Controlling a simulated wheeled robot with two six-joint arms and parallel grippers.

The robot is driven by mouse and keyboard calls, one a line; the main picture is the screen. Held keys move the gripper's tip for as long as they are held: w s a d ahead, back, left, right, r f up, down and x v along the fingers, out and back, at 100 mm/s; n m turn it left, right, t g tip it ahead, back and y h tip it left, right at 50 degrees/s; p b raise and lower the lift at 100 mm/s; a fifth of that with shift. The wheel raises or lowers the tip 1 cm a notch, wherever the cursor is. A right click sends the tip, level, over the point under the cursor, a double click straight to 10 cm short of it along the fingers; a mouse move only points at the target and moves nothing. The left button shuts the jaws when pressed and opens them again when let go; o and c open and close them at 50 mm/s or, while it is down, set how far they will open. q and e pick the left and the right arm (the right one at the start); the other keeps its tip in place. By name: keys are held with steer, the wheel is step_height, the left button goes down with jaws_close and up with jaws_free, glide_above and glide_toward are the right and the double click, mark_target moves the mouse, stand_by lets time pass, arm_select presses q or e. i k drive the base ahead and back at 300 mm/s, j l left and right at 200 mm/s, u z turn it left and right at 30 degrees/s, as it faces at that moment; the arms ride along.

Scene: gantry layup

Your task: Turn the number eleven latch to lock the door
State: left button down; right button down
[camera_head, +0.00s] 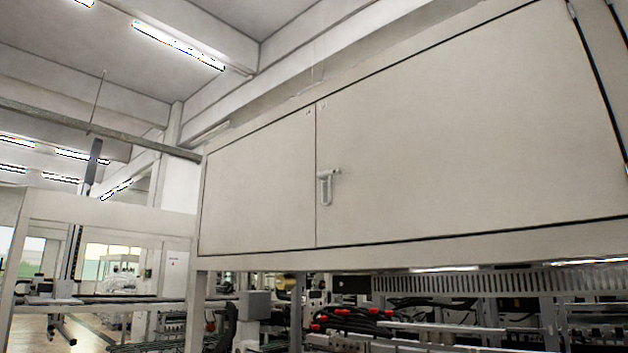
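A pale latch (326,187) sits on the seam between two cabinet door panels. It has a short horizontal bar at the top and a loop-shaped handle hanging down from it. The left door panel (255,185) and the larger right door panel (470,130) both look flush with the frame. Small marks show near the top of the seam, too small to read, so I cannot tell the latch's number. Neither of my grippers is in view.
Below the cabinet is an open bay with machinery, dark hoses with red fittings (345,312), and a slotted grey duct (470,283). A grey box (255,305) stands below the left panel. The space in front of the doors looks clear.

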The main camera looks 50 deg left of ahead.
mark_target(323, 175)
steer(key=u, duration=1.5)
